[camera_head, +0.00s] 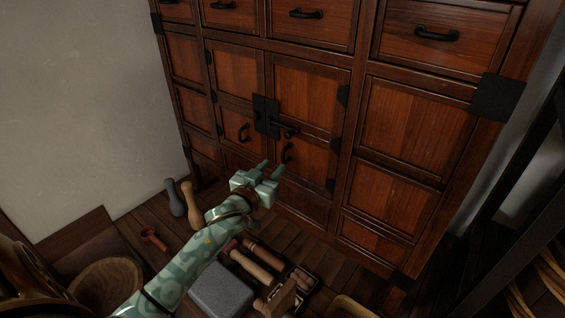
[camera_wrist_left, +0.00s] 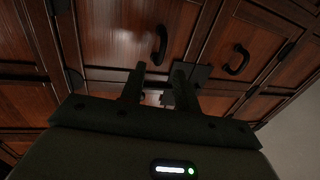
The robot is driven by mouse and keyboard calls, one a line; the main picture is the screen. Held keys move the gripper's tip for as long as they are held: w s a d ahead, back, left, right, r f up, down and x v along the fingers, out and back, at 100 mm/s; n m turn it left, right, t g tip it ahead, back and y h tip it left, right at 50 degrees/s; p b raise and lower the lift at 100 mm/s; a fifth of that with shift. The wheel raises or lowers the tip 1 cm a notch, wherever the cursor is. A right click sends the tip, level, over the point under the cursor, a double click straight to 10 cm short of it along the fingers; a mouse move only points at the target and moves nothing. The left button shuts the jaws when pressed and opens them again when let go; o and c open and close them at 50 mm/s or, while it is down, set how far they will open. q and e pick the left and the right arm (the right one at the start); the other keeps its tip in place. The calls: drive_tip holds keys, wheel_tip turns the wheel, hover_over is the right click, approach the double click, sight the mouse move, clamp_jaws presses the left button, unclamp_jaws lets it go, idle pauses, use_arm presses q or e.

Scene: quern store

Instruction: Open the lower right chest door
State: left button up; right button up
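The dark wooden chest has a pair of doors low in its middle. The lower right door (camera_head: 312,108) is shut flush beside the left door (camera_head: 236,75). Its black curved handle (camera_head: 287,152) is near its inner edge; in the left wrist view, where the scene looks turned over, the handle (camera_wrist_left: 160,45) is beyond the fingertips. A black lock plate with a bar (camera_head: 266,116) spans the seam between the doors. My left gripper (camera_head: 271,169) is just below and left of the handle, fingers apart and empty; it also shows in the left wrist view (camera_wrist_left: 157,80). My right gripper is out of view.
The left door's handle (camera_head: 244,133) is nearby. On the floor are a grey block (camera_head: 221,289), grey and tan pestle-like pieces (camera_head: 190,203), a red tool (camera_head: 153,238) and a round wooden bowl (camera_head: 106,286). A dark rack (camera_head: 520,220) stands at right.

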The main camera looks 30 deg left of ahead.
sight(282, 156)
use_arm(q)
drive_tip(key=w, duration=0.3)
drive_tip(key=w+b, duration=0.1)
drive_tip(key=shift+w+a+f, duration=0.1)
drive_tip(key=shift+w+a, duration=0.2)
drive_tip(key=shift+w, duration=0.45)
clamp_jaws()
drive_tip(key=shift+s, duration=0.1)
